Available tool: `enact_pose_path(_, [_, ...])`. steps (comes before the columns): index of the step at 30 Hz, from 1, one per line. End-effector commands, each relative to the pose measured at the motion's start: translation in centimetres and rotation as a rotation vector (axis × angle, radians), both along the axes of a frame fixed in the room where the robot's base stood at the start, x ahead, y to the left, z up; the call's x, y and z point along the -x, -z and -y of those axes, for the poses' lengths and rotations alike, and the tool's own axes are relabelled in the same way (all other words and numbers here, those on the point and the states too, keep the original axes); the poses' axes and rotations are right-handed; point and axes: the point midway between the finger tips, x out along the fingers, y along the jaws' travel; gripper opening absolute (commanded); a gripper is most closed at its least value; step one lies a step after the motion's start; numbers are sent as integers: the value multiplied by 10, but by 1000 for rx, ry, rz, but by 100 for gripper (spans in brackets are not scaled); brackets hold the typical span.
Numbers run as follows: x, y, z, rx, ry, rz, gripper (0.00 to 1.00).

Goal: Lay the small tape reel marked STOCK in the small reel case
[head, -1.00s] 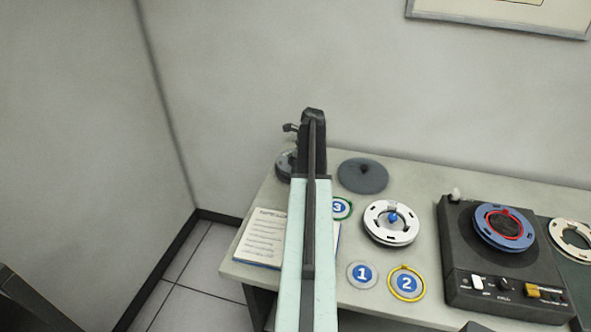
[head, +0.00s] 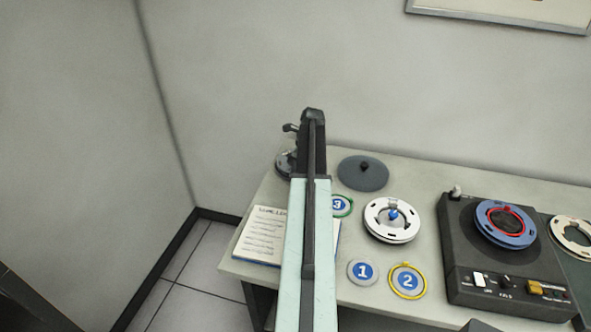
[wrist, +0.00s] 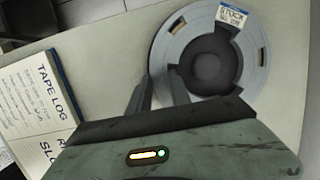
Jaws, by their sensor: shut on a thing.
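The grey small reel with a white and blue STOCK label (wrist: 232,16) fills the top of the wrist view, its centre dark. My gripper (wrist: 158,86) is shut at the reel's near left edge, with its fingertips on the rim. In the head view my gripper is mostly hidden by my own arm, at the table's far left corner. A dark grey round thing (head: 284,164) shows partly beside it there. I cannot tell whether this is the reel, the case, or the reel in the case. A dark grey round lid with a knob (head: 363,173) lies to the right.
The tape log (head: 262,236) lies at the table's left edge. A white reel with a blue knob (head: 378,231) and numbered discs 1 (head: 362,272), 2 (head: 407,281) and 3 (head: 347,206) lie right of my arm. A tape machine (head: 459,267) holding a blue reel (head: 491,230) stands farther right.

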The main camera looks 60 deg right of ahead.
Motion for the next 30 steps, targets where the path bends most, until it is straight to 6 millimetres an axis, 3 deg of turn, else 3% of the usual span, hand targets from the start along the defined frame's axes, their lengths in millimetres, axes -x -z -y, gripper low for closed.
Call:
enact_pose_path(20, [-1,10,0,0,-1,0,0])
enact_pose_path(21, [-1,9,0,0,-1,0,30])
enact_pose_path(23, [-1,8,0,0,-1,0,46])
enact_pose_path(30, [-1,8,0,0,-1,0,50])
